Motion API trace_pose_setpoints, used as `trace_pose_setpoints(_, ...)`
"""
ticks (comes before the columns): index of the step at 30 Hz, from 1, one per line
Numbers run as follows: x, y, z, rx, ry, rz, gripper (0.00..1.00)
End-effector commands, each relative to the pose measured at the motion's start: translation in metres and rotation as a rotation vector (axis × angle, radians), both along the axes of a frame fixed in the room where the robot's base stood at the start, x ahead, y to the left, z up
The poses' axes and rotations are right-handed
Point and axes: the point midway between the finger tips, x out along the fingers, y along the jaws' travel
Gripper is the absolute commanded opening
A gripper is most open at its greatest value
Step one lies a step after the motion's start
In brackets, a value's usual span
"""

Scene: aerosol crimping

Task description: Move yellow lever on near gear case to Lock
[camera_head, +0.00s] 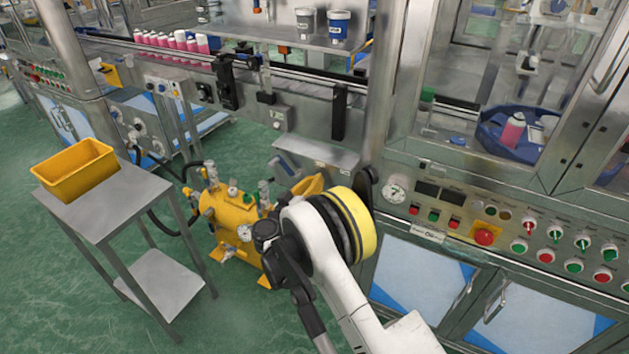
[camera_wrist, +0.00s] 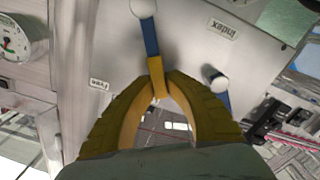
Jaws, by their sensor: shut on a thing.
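In the wrist view, a lever (camera_wrist: 157,78) with a yellow stretch is between my fingertips. A blue stretch (camera_wrist: 150,38) and a white ball (camera_wrist: 140,8) line up with it towards the top; I cannot tell if all are one piece. My gripper (camera_wrist: 158,76) has two yellow fingers, shut on the yellow stretch. Behind is the pale grey face of the gear case (camera_wrist: 190,50), with an upside-down "Index" label (camera_wrist: 222,28) and a smaller label (camera_wrist: 98,84), hard to read. In the head view my arm hides most of the gripper and the lever.
A second white knob (camera_wrist: 213,76) on a blue stem sits right of my fingers. A round gauge (camera_wrist: 22,38) is at upper left. In the head view, a control panel with a red button (camera_head: 485,237) is right of my arm, and a yellow tank (camera_head: 236,218) stands left.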

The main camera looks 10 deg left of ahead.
Motion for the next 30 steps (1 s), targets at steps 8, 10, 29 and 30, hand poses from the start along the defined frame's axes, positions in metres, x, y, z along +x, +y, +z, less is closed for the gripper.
trace_pose_setpoints(8,0.0,0.0,0.0,0.001,0.0,0.001,0.37)
trace_pose_setpoints(10,0.0,0.0,0.0,0.001,0.0,0.001,0.37)
trace_pose_setpoints(29,-0.096,0.035,0.0,0.001,0.0,0.003,0.37)
trace_pose_setpoints(30,-0.101,0.037,0.0,0.001,0.0,0.002,0.37)
